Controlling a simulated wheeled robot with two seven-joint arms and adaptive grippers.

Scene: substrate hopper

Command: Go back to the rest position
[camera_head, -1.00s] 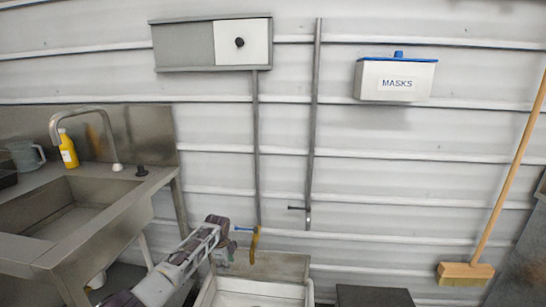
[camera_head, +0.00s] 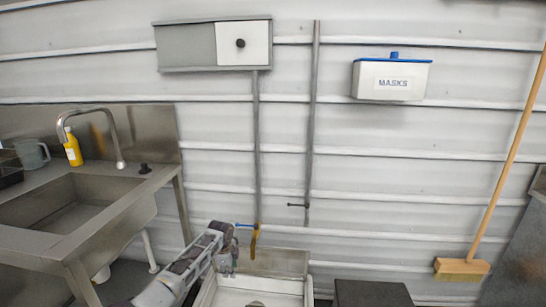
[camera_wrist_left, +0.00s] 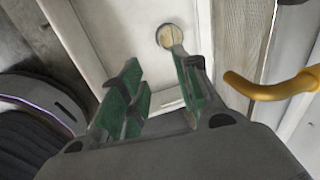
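My left arm comes in from the lower left in the head view. Its gripper (camera_head: 226,264) points down over the white basin, left of the yellow spout (camera_head: 254,243). In the left wrist view the gripper (camera_wrist_left: 157,62) has its green-padded fingers apart, with nothing seen between them. The yellow spout (camera_wrist_left: 268,91) curves in at the right of that view, apart from the fingers. The white basin (camera_wrist_left: 120,22) lies beyond the fingertips, with a round drain (camera_wrist_left: 168,35). My right gripper is not in view.
A steel sink (camera_head: 110,215) with a tap and a yellow bottle (camera_head: 73,151) stands at the left. A blue valve handle (camera_head: 243,225) is above the spout. A dark box (camera_head: 372,293) stands right of the basin (camera_head: 209,291). A broom (camera_head: 462,269) leans at the right.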

